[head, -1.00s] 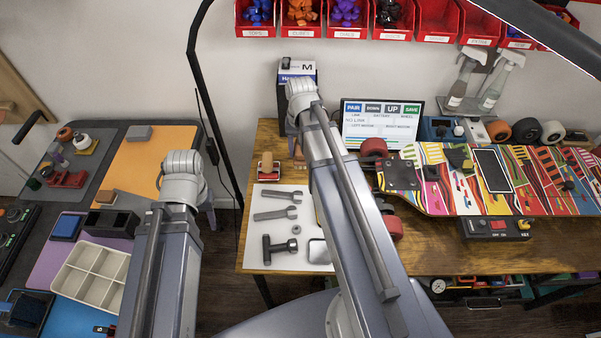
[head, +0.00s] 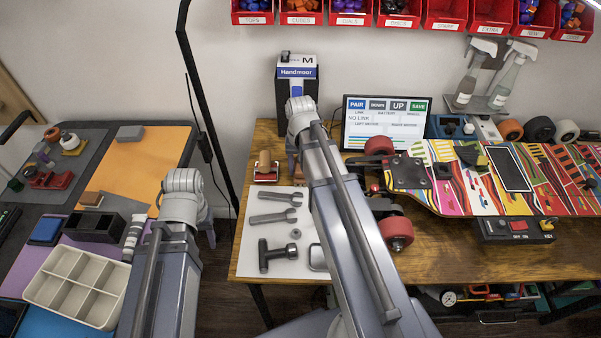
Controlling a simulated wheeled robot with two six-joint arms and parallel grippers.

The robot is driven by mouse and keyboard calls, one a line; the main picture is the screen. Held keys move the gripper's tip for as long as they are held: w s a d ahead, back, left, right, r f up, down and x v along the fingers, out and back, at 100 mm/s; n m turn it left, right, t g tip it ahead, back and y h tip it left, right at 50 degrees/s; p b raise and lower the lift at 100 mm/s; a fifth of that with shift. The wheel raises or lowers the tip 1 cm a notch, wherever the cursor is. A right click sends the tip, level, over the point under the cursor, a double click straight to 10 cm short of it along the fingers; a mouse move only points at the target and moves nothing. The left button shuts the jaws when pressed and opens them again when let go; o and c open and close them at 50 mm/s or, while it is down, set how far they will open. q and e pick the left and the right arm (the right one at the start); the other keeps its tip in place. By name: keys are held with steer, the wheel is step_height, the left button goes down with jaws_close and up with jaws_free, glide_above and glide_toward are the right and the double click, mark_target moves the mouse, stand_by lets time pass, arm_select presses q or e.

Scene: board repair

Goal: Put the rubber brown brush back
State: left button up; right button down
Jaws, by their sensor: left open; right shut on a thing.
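My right gripper (head: 292,166) is at the back left of the wooden bench, in front of the blue and white box. Only a grey edge shows beside my arm. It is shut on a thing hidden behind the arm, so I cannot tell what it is. My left gripper (head: 207,232) is open beside the right edge of the left table, mostly hidden by its own arm. A small brown piece (head: 264,159) stands in a red and white holder (head: 265,177) left of my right gripper. I cannot tell whether this piece is the brown brush.
A white mat (head: 252,234) with wrenches and a hammer-like tool lies at the bench's left. The blue and white box (head: 297,88) and a screen (head: 386,120) stand behind. A patterned skateboard (head: 470,190) fills the right. A cream divided tray (head: 76,286) is on the left table.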

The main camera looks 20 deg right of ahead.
steer(key=shift+r, duration=0.1)
steer(key=shift+f, duration=0.25)
steer(key=shift+c, duration=1.5)
jaws_free()
steer(key=shift+r, duration=0.1)
step_height(320, 180, up, 12)
steer(key=p, duration=1.2)
steer(key=s+a+n, duration=0.4)
steer(key=s+a, duration=0.2)
steer(key=a, duration=0.4)
steer(key=s+a+n+h, duration=0.1)
steer(key=s+a+n, duration=0.4)
steer(key=a, duration=0.5)
steer(key=shift+s+a+r, duration=0.2)
steer(key=shift+s+a, duration=0.05)
steer(key=shift+s, duration=0.15)
